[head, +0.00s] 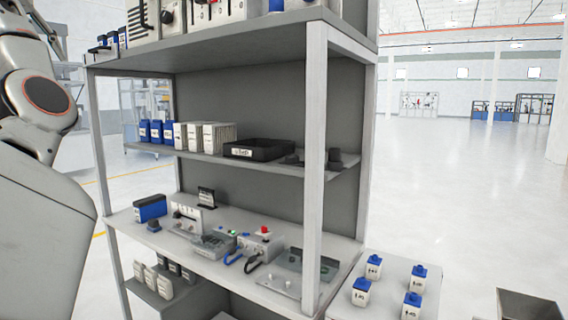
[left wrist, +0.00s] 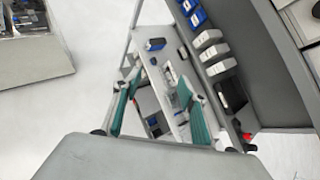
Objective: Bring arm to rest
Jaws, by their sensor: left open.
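My left arm (head: 45,110) comes in along the left side of the head view, in front of the left edge of a grey shelf unit (head: 313,160). Its gripper is outside that view. In the left wrist view my left gripper (left wrist: 160,88) shows two teal fingers spread wide apart with nothing between them. Shelf boards and parts on them show beyond the fingers, apparently at a distance. My right gripper is in neither view.
The middle shelf holds blue boxes (head: 155,131), white boxes (head: 205,136) and a black tray (head: 259,149). The lower shelf holds a device with a red button (head: 264,231). Blue-capped bottles (head: 374,267) stand on a white surface at right. Open floor (head: 470,180) lies beyond.

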